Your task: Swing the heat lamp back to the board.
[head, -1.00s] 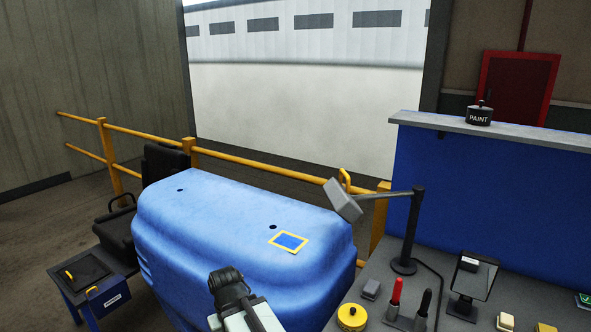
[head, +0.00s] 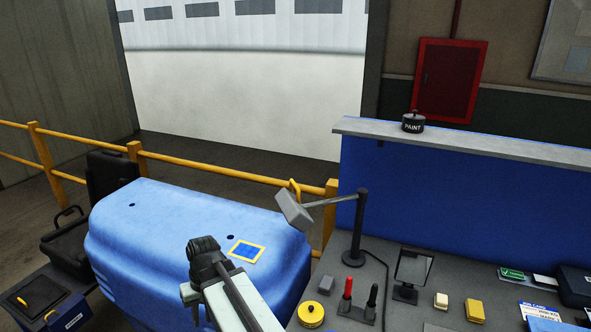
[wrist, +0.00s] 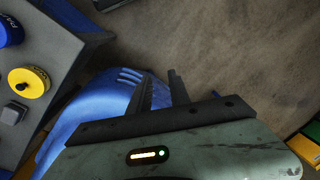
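The heat lamp has a grey box-shaped head (head: 293,210) with a yellow handle (head: 295,190), on a thin arm reaching left from a black post (head: 358,228) on the bench. The head hangs out over the right end of the blue covered body, above and right of a yellow-framed blue patch (head: 246,250). An upright blue board (head: 450,205) stands behind the bench. My gripper is below and left of the lamp head in the head view, apart from it. In the wrist view my gripper's fingers (wrist: 161,74) are spread and empty.
The bench (head: 420,292) holds a yellow round tin (head: 311,314), red and black upright tools (head: 347,290), a small mirror-like stand (head: 412,270) and blocks. A PAINT weight (head: 413,122) sits on the ledge. A yellow railing (head: 230,172) runs behind the blue body (head: 160,250).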

